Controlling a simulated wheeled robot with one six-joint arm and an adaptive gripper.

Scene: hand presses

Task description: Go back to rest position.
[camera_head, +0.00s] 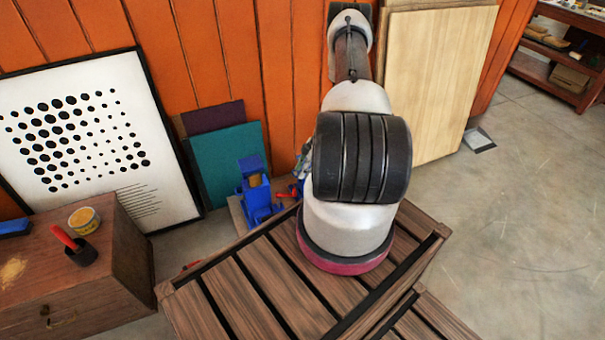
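My arm rises from the slatted wooden surface in the middle of the view and reaches away toward the orange wall. My gripper cannot be made out; the arm's thick links stand in front of the space beyond them. A blue hand press (258,205) stands left of my arm, with a tan piece in its upper part. A red handle-like part (288,194) shows between the press and my arm. A small greyish part at the arm's left edge is too covered to identify.
A wooden chest (130,250) at left holds a yellow tin (84,220), a red-handled tool (72,245) and a blue item (14,227). A dotted framed picture (150,205) and a pale wooden board (435,80) lean at the wall.

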